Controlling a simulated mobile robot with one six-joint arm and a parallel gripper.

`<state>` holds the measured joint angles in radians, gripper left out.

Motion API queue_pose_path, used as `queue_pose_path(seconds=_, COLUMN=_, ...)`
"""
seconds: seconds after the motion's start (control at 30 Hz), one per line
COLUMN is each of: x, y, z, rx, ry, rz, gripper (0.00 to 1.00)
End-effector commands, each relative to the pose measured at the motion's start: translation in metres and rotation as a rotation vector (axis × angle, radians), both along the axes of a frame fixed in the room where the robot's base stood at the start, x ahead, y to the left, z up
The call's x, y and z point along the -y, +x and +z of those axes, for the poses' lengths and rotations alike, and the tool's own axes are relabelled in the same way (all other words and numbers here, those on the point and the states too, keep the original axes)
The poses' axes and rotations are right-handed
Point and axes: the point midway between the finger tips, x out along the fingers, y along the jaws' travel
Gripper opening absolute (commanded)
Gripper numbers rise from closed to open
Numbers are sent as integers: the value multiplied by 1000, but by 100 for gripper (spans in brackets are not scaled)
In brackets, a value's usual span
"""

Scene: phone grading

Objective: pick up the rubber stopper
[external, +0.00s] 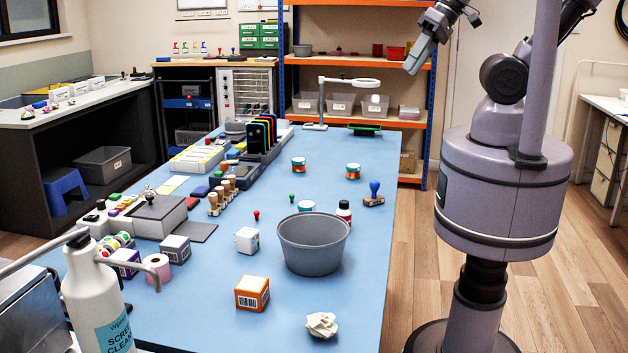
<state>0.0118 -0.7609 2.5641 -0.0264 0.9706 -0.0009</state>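I cannot pick out a rubber stopper with certainty. A blue-handled stamp-like piece (374,190) stands near the table's right edge. My gripper (413,66) is high at the upper right, in front of the orange shelf and well away from these pieces. It touches nothing on the table. Whether its fingers are apart is too small to tell.
An orange box (252,293), a white box (247,240) and crumpled paper (321,325) lie around the tub. Two copper-and-teal jars (353,171) stand farther back. Stamps, boxes and a grey block crowd the left side. A magnifier lamp (349,82) stands at the far end.

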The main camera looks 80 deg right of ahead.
Motion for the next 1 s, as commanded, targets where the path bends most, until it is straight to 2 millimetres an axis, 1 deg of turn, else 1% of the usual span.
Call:
queue_pose_path(seconds=0.1, x=0, y=0, z=0, rx=-1, ry=0, rz=0, gripper=32)
queue_pose_path(seconds=0.17, x=0, y=0, z=-4, rx=-1, ry=0, rz=0, gripper=32)
queue_pose_path(seconds=0.27, x=0, y=1, z=-31, rx=-1, ry=0, rz=1, gripper=32)
queue_pose_path(seconds=0.3, x=0, y=1, z=-43, rx=-1, ry=0, rz=1, gripper=39)
queue_pose_path(seconds=0.33, x=0, y=1, z=-48, rx=-1, ry=0, rz=1, gripper=39)
queue_pose_path(seconds=0.37, x=0, y=1, z=-49, rx=-2, ry=0, rz=2, gripper=39)
queue_pose_path(seconds=0.47, x=0, y=1, z=-40, rx=-1, ry=0, rz=1, gripper=39)
queue_pose_path(seconds=0.67, x=0, y=1, z=-39, rx=-1, ry=-1, rz=2, gripper=39)
queue_pose_path(seconds=0.73, x=0, y=8, z=-34, rx=-7, ry=-19, rz=32, gripper=39)
queue_pose_path(seconds=0.77, x=0, y=15, z=-30, rx=-16, ry=-40, rz=67, gripper=39)
queue_pose_path(seconds=0.83, x=0, y=44, z=-17, rx=-46, ry=-120, rz=207, gripper=39)
queue_pose_path(seconds=0.87, x=0, y=63, z=-12, rx=-61, ry=-165, rz=291, gripper=39)
queue_pose_path(seconds=0.9, x=0, y=91, z=-9, rx=-83, ry=-229, rz=419, gripper=39)
queue_pose_path(seconds=0.93, x=-1, y=113, z=-9, rx=-100, ry=-275, rz=521, gripper=39)
queue_pose_path(seconds=0.97, x=-2, y=135, z=-13, rx=-118, ry=-319, rz=626, gripper=39)
queue_pose_path(seconds=1.0, x=-4, y=164, z=-22, rx=-137, ry=-372, rz=768, gripper=39)
